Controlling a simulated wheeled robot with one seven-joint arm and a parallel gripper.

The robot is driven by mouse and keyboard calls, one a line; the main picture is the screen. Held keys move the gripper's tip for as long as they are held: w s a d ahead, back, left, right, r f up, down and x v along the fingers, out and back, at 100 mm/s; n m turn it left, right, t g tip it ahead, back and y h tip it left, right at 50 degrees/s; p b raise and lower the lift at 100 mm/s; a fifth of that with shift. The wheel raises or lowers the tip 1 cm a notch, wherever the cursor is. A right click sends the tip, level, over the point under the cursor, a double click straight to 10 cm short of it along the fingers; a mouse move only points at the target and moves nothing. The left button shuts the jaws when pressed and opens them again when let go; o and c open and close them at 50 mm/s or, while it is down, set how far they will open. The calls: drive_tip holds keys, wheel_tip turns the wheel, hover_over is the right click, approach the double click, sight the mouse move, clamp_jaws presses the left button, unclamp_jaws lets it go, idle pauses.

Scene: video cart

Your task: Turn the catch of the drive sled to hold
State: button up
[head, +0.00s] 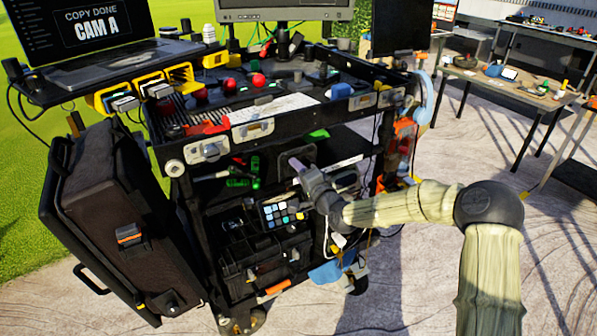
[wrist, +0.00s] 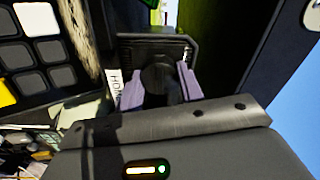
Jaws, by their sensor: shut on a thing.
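The drive sled (wrist: 150,48) shows in the wrist view as a dark ribbed block ahead of my gripper. Its catch, a round black knob (wrist: 158,78), sits between the two purple fingers of my gripper (wrist: 162,88). The fingers are shut on the knob, one on each side. A white label (wrist: 113,84) with dark letters, seemingly the start of "HOLD", lies left of the knob and is partly covered by a finger. In the head view my gripper (head: 298,166) reaches into the cart's middle shelf. The catch is too small to make out there.
A keypad with coloured keys (head: 281,212) stands below my gripper; it also fills the upper left of the wrist view (wrist: 42,50). The cart top (head: 275,108) overhangs the shelf. A black case (head: 115,215) leans at the cart's left. Cables hang near my wrist.

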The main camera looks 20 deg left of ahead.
drive_tip(key=shift+f, duration=0.1)
drive_tip(key=o, duration=0.7)
drive_tip(key=shift+d, duration=0.1)
drive_tip(key=v, duration=1.7)
drive_tip(key=shift+s+d+p, duration=0.1)
drive_tip(key=shift+d+p, duration=0.05)
drive_tip(key=shift+p, duration=0.25)
